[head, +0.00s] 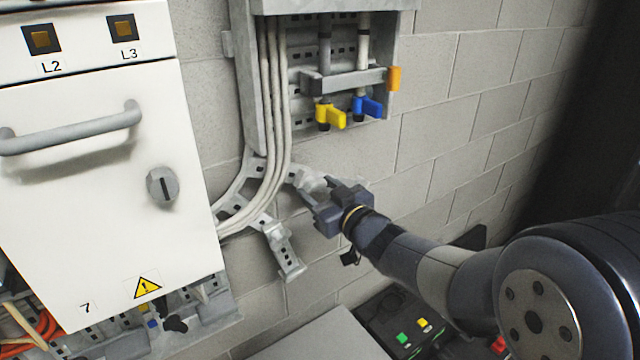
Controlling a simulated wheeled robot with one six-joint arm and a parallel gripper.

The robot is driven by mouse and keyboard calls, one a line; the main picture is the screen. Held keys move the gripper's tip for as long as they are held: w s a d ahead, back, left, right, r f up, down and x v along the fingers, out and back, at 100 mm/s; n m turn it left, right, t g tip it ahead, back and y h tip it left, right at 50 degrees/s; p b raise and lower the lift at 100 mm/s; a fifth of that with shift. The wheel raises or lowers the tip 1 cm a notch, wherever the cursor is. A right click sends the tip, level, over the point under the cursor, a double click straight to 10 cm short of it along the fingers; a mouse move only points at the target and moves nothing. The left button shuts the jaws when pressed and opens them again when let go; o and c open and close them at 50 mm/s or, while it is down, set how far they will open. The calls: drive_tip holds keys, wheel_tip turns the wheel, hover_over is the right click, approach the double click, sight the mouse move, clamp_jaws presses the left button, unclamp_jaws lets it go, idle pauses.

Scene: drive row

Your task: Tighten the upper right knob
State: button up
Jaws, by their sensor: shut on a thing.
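My gripper (318,194) is at the wall, at the upper right arm of a perforated metal bracket (285,258). It is shut on a small pale grey part, the upper right knob (311,181). The jaws hide much of this knob, so its shape and how far it is turned cannot be told. My arm reaches in from the lower right.
A white cabinet door (110,215) with a bar handle (75,132) and a round grey lock (162,185) stands at left. Pale cables (276,95) run down beside the bracket. A control box (405,325) lies below.

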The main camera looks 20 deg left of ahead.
drive_tip(key=m+p, duration=0.2)
drive_tip(key=m, duration=0.3)
drive_tip(key=shift+r+m+p, duration=0.1)
drive_tip(key=shift+m+p, duration=0.2)
drive_tip(key=shift+p, duration=0.05)
drive_tip(key=m+p, duration=0.2)
drive_tip(key=m, duration=0.3)
drive_tip(key=shift+m, duration=0.3)
drive_tip(key=o, duration=1)
drive_tip(key=shift+d, duration=0.1)
drive_tip(key=b+v, duration=0.1)
drive_tip(key=v, duration=0.9)
drive_tip(key=shift+s+d+b, duration=0.25)
drive_tip(key=shift+b, duration=0.15)
drive_tip(key=shift+a, duration=0.1)
